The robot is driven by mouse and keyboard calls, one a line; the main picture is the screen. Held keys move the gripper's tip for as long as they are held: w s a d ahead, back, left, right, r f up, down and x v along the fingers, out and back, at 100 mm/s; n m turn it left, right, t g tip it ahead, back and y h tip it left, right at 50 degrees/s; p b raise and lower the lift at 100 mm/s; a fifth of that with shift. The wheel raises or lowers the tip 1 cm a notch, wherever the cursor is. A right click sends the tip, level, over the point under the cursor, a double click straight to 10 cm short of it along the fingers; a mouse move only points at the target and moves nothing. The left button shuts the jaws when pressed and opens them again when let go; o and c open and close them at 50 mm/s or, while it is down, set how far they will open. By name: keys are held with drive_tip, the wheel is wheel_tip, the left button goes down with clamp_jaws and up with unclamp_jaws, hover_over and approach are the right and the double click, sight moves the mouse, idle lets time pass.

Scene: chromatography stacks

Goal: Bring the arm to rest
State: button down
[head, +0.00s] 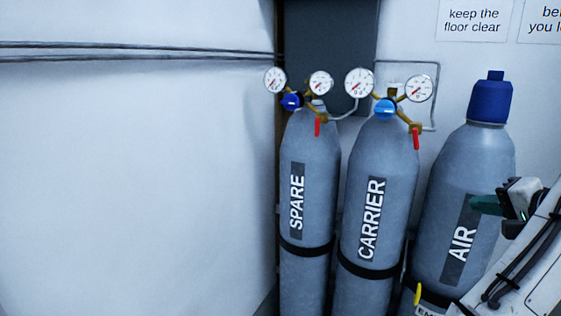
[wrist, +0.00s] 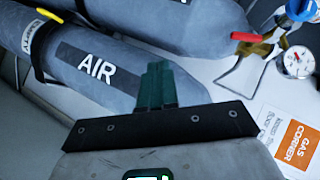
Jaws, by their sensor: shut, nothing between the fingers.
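My gripper (head: 486,205) is at the right of the head view, in front of the grey AIR cylinder (head: 457,182). Its green fingers are together with nothing between them. In the wrist view the shut fingers (wrist: 157,84) point toward the AIR cylinder (wrist: 125,75), which lies across the upper left of the picture. I cannot tell whether the fingertips touch the cylinder. Part of my white arm fills the lower right corner of the head view.
The SPARE cylinder (head: 309,160) and CARRIER cylinder (head: 381,170) stand left of AIR, with gauges and red-handled valves on top. AIR has a blue cap (head: 490,100). An orange-and-white gas corner sign (wrist: 292,140) is on the wall. Pipes run along the bare left wall.

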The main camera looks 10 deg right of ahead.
drive_tip(key=s+a+f+n+g+h, duration=0.1)
drive_tip(key=s+a+f+n+g, duration=0.1)
drive_tip(key=s+f, duration=0.5)
drive_tip(key=s+a+f+n+g, duration=0.2)
drive_tip(key=s+a+f+g, duration=0.1)
drive_tip(key=f, duration=0.8)
drive_tip(key=s+a+f+n+g+h, duration=0.1)
drive_tip(key=s+a+f+n+g, duration=0.15)
drive_tip(key=s+f, duration=0.45)
drive_tip(key=s+a+f+n+g, duration=0.2)
drive_tip(key=s+a+f, duration=0.3)
drive_tip(key=s, duration=0.5)
drive_tip(key=s+a+f+n+g, duration=0.2)
drive_tip(key=s+a+f, duration=0.3)
drive_tip(key=s+f, duration=0.5)
drive_tip(key=shift+s+a+f+n+g, duration=0.15)
drive_tip(key=shift+s+f+n+g, duration=0.15)
drive_tip(key=shift+n, duration=0.35)
